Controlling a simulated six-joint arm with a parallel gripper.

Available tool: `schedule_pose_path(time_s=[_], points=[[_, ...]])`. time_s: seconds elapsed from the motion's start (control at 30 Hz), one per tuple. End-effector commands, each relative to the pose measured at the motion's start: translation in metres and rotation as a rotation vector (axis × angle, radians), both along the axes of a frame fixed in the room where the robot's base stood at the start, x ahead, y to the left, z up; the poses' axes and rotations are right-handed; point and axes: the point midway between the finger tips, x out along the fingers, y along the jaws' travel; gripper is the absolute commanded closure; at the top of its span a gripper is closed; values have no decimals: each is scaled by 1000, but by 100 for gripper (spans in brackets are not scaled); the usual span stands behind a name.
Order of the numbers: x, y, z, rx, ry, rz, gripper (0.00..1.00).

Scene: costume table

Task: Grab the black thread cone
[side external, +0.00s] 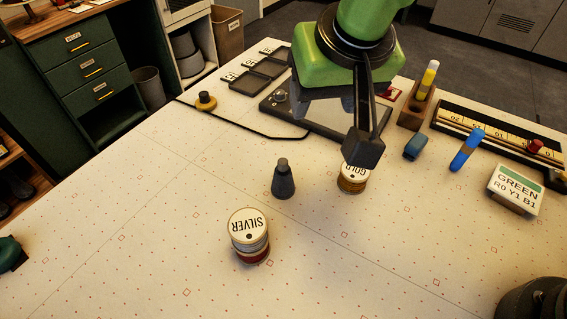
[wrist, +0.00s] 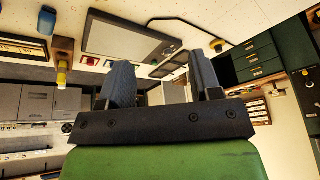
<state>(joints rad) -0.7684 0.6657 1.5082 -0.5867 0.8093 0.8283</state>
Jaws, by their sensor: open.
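The black thread cone (side external: 283,180) stands upright on the table, near the middle of the side external view. My gripper (side external: 325,112) is above the table, behind the cone in the picture and up to its right, apart from it. In the wrist view my gripper (wrist: 163,85) shows two dark fingers spread wide with nothing between them. The cone does not show in the wrist view.
A SILVER tin (side external: 250,236) stands in front of the cone. A GOLD tin (side external: 353,178) stands to its right, partly hidden by my arm. A GREEN label box (side external: 515,190), blue marker (side external: 467,150) and yellow-topped holder (side external: 417,108) lie right. The table's left side is mostly clear.

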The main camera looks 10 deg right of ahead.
Motion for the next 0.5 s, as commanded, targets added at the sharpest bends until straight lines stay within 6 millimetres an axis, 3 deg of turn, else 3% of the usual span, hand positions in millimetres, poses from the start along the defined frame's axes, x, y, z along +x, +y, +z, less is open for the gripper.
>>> schedule_pose_path(time_s=[0.03, 0.1, 0.2, 0.5], points=[[-3, 16, -17, -17, 1, 22, 42], [-5, 29, -32, -29, -3, 39, 42], [-8, 41, -45, -38, -8, 53, 42], [5, 45, -85, -42, -8, 54, 42]])
